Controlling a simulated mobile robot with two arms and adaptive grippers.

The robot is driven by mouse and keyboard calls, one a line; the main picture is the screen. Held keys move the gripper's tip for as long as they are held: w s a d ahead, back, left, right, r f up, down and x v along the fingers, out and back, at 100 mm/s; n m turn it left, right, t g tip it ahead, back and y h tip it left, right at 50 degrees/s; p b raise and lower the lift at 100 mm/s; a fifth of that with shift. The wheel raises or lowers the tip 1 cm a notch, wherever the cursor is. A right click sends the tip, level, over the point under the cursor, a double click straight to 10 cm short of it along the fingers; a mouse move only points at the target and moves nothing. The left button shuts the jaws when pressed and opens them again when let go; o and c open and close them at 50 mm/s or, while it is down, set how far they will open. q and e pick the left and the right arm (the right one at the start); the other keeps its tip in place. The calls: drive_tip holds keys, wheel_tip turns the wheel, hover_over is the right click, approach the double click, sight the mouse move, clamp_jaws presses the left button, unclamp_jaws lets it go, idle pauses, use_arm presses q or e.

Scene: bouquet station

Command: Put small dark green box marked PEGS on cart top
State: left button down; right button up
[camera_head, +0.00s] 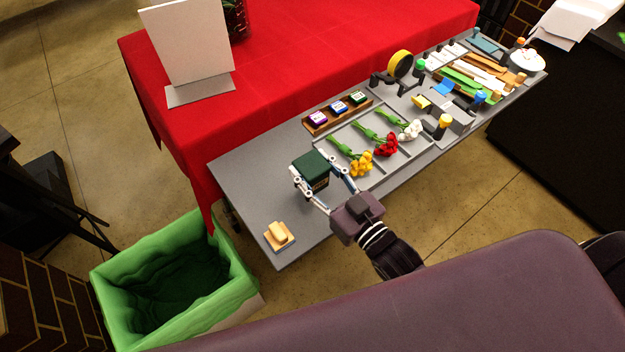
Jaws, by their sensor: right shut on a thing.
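The small dark green box (312,168) is between the fingers of my right gripper (324,182), over the left part of the grey cart top (240,172). Light marking shows on the box's near side, too small to read. My right gripper is shut on the box, with a finger on each side. I cannot tell whether the box touches the cart top or is held just above it. My left gripper is not in view.
A tray with yellow, red and white flower bunches (386,147) lies right of the box. A wooden rack (337,115) holds small boxes behind. A yellow block (278,234) sits near the cart's left end. A green-lined bin (112,283) stands below. Bare cart top lies left of the box.

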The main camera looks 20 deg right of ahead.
sight(320, 190)
wheel_tip(320, 190, down, 5)
drive_tip(key=shift+r, duration=0.2)
drive_tip(key=shift+f, duration=0.4)
drive_tip(key=o, duration=1.2)
drive_tip(key=shift+f, duration=0.15)
drive_tip(key=shift+o, duration=0.2)
drive_tip(key=shift+r, duration=0.2)
